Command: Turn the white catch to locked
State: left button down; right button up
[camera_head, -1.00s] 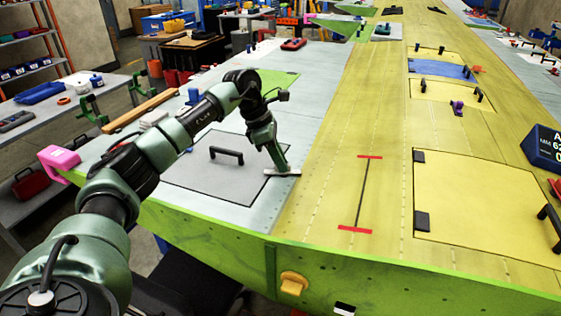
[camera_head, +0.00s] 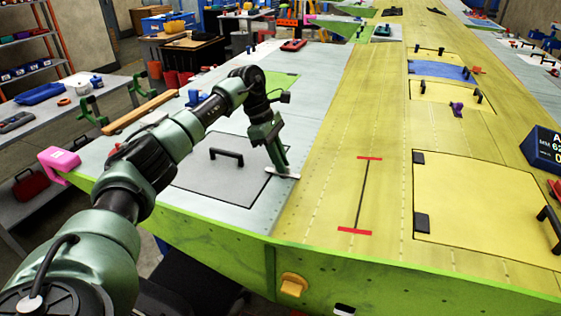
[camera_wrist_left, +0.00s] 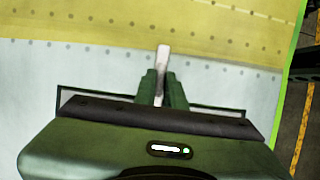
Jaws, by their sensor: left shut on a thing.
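The white catch (camera_head: 284,173) is a small pale bar at the right edge of the grey square hatch panel (camera_head: 215,180), close to the seam with the yellow skin. In the head view it lies roughly left to right. My left gripper (camera_head: 281,168) reaches down onto it and is shut on it. In the left wrist view the catch (camera_wrist_left: 162,60) stands between the two green fingers (camera_wrist_left: 162,88), with its far end sticking out past the tips. The fingers hide its near part. My right gripper is not in view.
A black handle (camera_head: 226,153) stands on the hatch panel, left of my gripper. The yellow skin (camera_head: 320,190) to the right is flat, with a red-and-black marking (camera_head: 363,190). A green edge rail (camera_head: 225,245) runs along the front.

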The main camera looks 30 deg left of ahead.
aim_at(271, 169)
pick_arm(q)
jog(key=c, duration=1.5)
grip_release()
jog(key=shift+a+r, duration=0.15)
jog(key=shift+r, duration=0.25)
jog(key=b+v, duration=0.2)
jog(key=v, duration=0.5)
jog(key=shift+f, duration=0.15)
